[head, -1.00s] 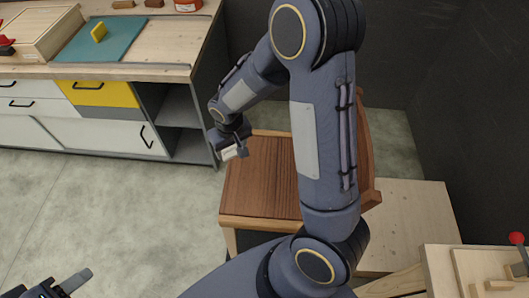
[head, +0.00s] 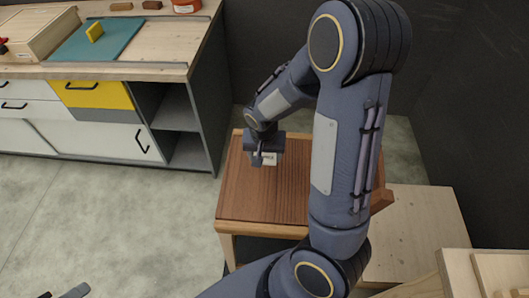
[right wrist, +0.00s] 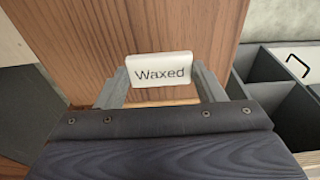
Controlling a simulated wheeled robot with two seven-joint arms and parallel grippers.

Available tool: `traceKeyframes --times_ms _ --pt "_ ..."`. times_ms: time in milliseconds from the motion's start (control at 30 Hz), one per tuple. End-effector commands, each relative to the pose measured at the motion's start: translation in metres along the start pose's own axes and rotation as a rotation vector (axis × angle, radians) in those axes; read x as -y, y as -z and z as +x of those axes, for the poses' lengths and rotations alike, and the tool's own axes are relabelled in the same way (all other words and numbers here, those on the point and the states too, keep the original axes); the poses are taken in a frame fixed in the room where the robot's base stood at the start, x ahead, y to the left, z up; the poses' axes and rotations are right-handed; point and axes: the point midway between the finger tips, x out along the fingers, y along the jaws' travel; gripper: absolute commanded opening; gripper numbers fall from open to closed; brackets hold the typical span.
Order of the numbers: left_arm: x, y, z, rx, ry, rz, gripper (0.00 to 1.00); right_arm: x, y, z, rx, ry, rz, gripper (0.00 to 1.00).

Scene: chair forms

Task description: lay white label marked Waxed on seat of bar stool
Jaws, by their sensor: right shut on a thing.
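The bar stool's brown wooden seat (head: 262,205) is in the middle of the head view, partly hidden behind my right arm. Its wood grain also fills much of the right wrist view (right wrist: 100,30). My right gripper (head: 265,160) is over the far part of the seat, shut on the white label (head: 264,158). In the right wrist view the label (right wrist: 159,68) sits between the fingertips, its black word "Waxed" upright and readable. I cannot tell the exact gap between label and seat. Only a fingertip of my left gripper (head: 75,291) shows at the bottom left edge.
A workbench (head: 120,68) with a teal mat (head: 97,40), drawers and open shelves (head: 178,108) stands at the left. A pale wooden surface (head: 420,225) is right of the stool. Dark walls close off the back. The floor at the left is clear.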

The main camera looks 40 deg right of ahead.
Motion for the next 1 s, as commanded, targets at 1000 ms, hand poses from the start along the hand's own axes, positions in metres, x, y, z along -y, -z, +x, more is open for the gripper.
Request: traceKeyframes --times_ms 1000 --pt "0.027 -0.029 0.058 0.0 0.0 0.0 0.47 0.0 -0.012 0.081 0.0 0.001 0.0 0.41"
